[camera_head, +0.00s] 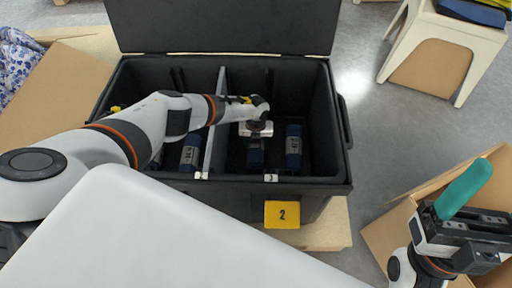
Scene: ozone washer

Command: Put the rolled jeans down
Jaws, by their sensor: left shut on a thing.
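The rolled jeans (255,157) are a dark blue roll in a compartment of the black bin, under my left gripper (257,135). My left gripper reaches down into the bin and is shut on this roll; its fingertips are mostly hidden. I cannot tell whether the roll touches the bin floor. Another blue roll (293,147) stands just right of it, and one more (190,153) is left of the grey divider. My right gripper (462,228) is at the lower right, outside the bin, beside a teal piece; its jaw state is unclear.
The black bin (341,160) has an open lid (225,27) at the back and a grey divider (215,115) inside. A yellow tag marked 2 (282,214) hangs at its front. Cardboard boxes (385,235) stand at right. A white stool (450,30) is at the upper right.

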